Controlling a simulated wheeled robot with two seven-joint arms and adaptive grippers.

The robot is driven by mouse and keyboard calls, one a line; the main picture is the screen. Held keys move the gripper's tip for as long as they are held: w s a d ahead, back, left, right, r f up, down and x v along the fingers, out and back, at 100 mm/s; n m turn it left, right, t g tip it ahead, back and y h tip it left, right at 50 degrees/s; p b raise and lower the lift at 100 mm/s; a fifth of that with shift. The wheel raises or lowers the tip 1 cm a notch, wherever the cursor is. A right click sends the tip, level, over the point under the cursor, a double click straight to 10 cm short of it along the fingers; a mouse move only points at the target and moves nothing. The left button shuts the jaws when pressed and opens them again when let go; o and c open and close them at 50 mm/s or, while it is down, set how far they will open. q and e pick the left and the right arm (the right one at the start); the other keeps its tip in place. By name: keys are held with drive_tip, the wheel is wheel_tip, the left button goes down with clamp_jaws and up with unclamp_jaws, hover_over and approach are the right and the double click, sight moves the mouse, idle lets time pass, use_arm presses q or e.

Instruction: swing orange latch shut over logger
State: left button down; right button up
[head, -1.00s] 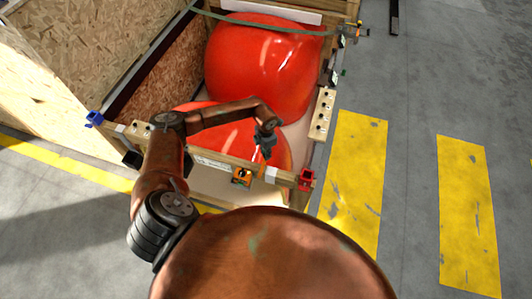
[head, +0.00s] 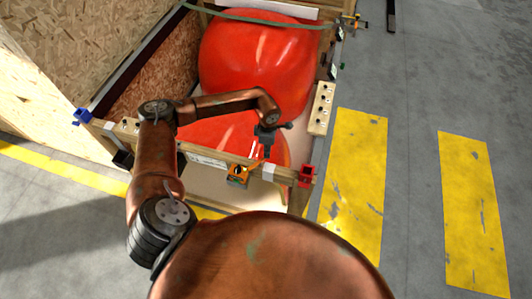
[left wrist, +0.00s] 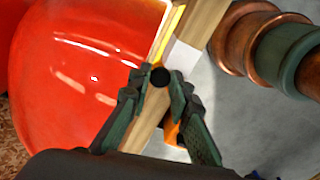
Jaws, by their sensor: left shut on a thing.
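The orange latch (head: 238,173) sits on the front wooden rail of the crate in the head view, with a dark part at its middle. Orange also shows behind the right finger in the left wrist view (left wrist: 172,132). My left gripper (head: 265,156) points down at the rail, just right of the latch. In the left wrist view my left gripper (left wrist: 158,90) has its fingers on either side of a small black round piece (left wrist: 159,77) and is shut on it. I cannot tell whether this piece belongs to the latch. The logger is not clearly distinguishable. My right gripper is not in view.
Large glossy red nosecones (head: 258,62) fill the crate behind the rail (head: 208,158). A red clamp (head: 307,175) is at the rail's right end and a blue one (head: 82,117) at its left. A wooden block with holes (head: 321,108) stands right. Floor beyond is open.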

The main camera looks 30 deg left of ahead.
use_arm(q)
drive_tip(key=shift+s+d+f+m+b, duration=0.1)
drive_tip(key=shift+d+m+b, duration=0.1)
drive_tip(key=shift+m+b, duration=0.4)
drive_tip(key=shift+s+d+f+m+b, duration=0.1)
drive_tip(key=shift+d+m+b, duration=0.05)
drive_tip(key=shift+m+b, duration=0.4)
drive_tip(key=shift+s+d+r+m+b, duration=0.15)
drive_tip(key=shift+d+r+m+b, duration=0.1)
drive_tip(key=shift+m+b, duration=0.55)
drive_tip(key=c, duration=1.8)
unclamp_jaws()
drive_tip(key=shift+o, duration=0.2)
wheel_tip(320, 180, up, 12)
